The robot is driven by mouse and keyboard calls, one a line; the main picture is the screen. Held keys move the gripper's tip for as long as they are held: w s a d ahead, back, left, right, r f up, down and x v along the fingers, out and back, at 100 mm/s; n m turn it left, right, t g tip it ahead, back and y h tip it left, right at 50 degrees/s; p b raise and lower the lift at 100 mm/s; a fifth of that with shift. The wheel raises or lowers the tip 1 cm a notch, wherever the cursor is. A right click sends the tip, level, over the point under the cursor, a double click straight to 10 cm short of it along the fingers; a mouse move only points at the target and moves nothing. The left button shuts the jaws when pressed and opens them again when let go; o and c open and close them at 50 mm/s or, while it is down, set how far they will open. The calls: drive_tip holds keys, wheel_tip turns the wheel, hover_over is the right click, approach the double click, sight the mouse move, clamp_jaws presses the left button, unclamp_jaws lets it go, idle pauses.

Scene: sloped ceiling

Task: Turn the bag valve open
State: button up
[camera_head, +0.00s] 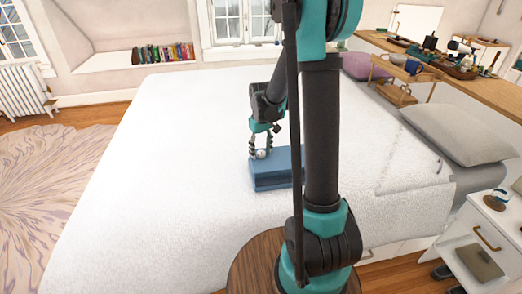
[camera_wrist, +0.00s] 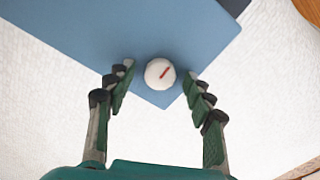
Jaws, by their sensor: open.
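The bag valve is a round white knob (camera_wrist: 160,73) with a red mark, on a corner of a flat blue bag (camera_wrist: 190,35). The red mark slants from lower left to upper right in the wrist view. My gripper (camera_wrist: 157,78) is open, with one finger on each side of the knob. Gaps show between the fingers and the knob in the wrist view.
The white bed (camera_head: 180,150) around the bag is clear. A grey pillow (camera_head: 460,130) lies at the right. A wooden counter (camera_head: 480,85) with several items stands behind it, and a white nightstand (camera_head: 490,220) stands at the right front.

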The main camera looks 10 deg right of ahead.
sight(261, 152)
drive_tip(key=shift+r, duration=0.1)
wheel_tip(261, 152, up, 12)
idle(0.5)
drive_tip(key=shift+s, duration=0.1)
drive_tip(key=s+d+f+m+t, duration=0.2)
drive_tip(key=s+f, duration=0.3)
drive_tip(key=s, duration=0.6)
drive_tip(key=s+d+f+m+t, duration=0.2)
drive_tip(key=s+f, duration=0.3)
drive_tip(key=s, duration=0.5)
drive_tip(key=shift+s+m, duration=0.3)
drive_tip(key=shift+s, duration=0.05)
